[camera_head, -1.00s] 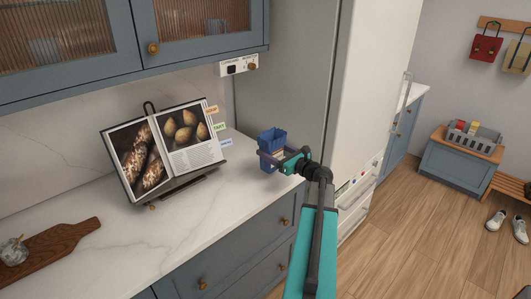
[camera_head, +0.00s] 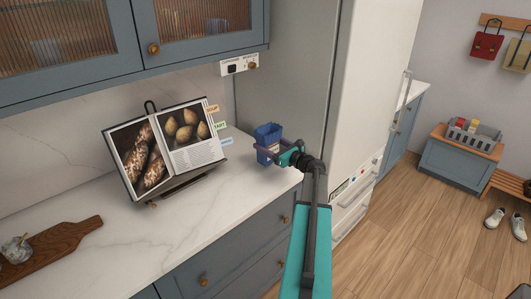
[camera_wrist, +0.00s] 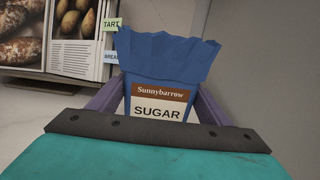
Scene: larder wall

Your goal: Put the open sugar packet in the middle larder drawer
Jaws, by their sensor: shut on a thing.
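The open sugar packet (camera_head: 268,132) is blue with a ragged open top. It stands upright at the right end of the marble counter, in front of the grey side panel. In the wrist view the packet (camera_wrist: 165,60) shows its "Sunnybarrow SUGAR" label, with its lower part hidden. My gripper (camera_head: 270,153) is shut on the packet, one finger on each side. I cannot tell whether the packet's base touches the counter. Blue-grey drawer fronts (camera_head: 232,252) with brass knobs show below the counter; they look shut. I cannot tell which is the middle larder drawer.
A cookbook on a stand (camera_head: 168,150) is open on the counter, left of the packet. A wooden board (camera_head: 50,250) with a glass jar lies at the far left. A white fridge-like unit (camera_head: 370,90) stands to the right.

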